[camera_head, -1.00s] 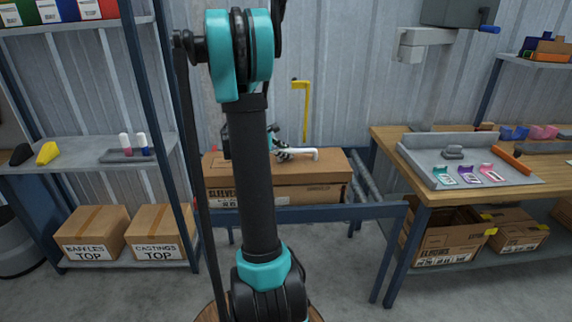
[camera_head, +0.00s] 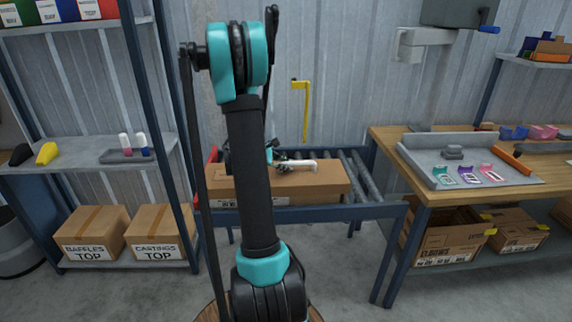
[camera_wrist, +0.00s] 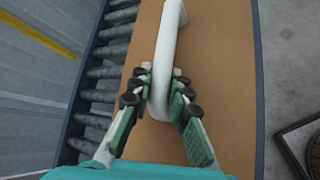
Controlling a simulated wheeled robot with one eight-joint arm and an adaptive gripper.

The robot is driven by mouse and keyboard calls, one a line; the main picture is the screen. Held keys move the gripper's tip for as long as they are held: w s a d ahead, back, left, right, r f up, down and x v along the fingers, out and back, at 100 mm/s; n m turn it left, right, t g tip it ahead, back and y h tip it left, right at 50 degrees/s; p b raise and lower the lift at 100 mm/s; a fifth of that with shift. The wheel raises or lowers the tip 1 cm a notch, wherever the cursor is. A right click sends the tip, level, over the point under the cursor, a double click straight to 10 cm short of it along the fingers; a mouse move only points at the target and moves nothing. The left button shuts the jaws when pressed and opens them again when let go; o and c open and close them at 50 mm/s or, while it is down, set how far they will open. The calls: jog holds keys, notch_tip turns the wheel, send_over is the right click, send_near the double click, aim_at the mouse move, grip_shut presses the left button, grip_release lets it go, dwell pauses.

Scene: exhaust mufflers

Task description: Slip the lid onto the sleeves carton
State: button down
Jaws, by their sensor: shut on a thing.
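The brown cardboard lid (camera_head: 318,178) sits over the sleeves carton (camera_head: 325,199) on the roller conveyor. Only a low strip of the carton, with part of its white label, shows below the lid's front edge. The lid looks level in the head view. In the wrist view the lid's flat top (camera_wrist: 220,60) fills the middle, with a white bar handle (camera_wrist: 168,40) on it. My gripper (camera_wrist: 158,95) is shut on this handle. In the head view my gripper (camera_head: 280,163) is partly hidden behind my arm. The lid's left part and far side are also hidden there.
Bare rollers (camera_head: 360,175) lie right of the carton. A workbench (camera_head: 440,195) with a grey tray (camera_head: 450,180) stands at right. A shelf (camera_head: 80,155) with boxes below stands at left. A yellow bar (camera_head: 303,110) is at the wall behind.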

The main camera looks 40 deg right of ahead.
jog(key=shift+f, duration=0.15)
jog(key=c, duration=1.4)
grip_release()
jog(key=shift+c, duration=0.2)
jog(key=shift+r, duration=0.3)
jog(key=v, duration=1.2)
jog(key=s+a+f+m+t+y, duration=0.1)
jog(key=s+a+f+m+y, duration=0.2)
jog(key=s+a, duration=0.3)
jog(key=s+a+f+m+t+y, duration=0.2)
jog(key=s+a, duration=0.4)
jog(key=a, duration=0.6)
jog(key=s+a+f+m+t+y, duration=0.1)
jog(key=s+a+f+m+y, duration=0.2)
jog(key=a, duration=0.6)
jog(key=s+f+y, duration=0.2)
jog(key=s+f, duration=0.1)
jog(key=s, duration=0.1)
jog(key=shift+a+m+t+y, duration=0.3)
jog(key=shift+a+m+y, duration=0.1)
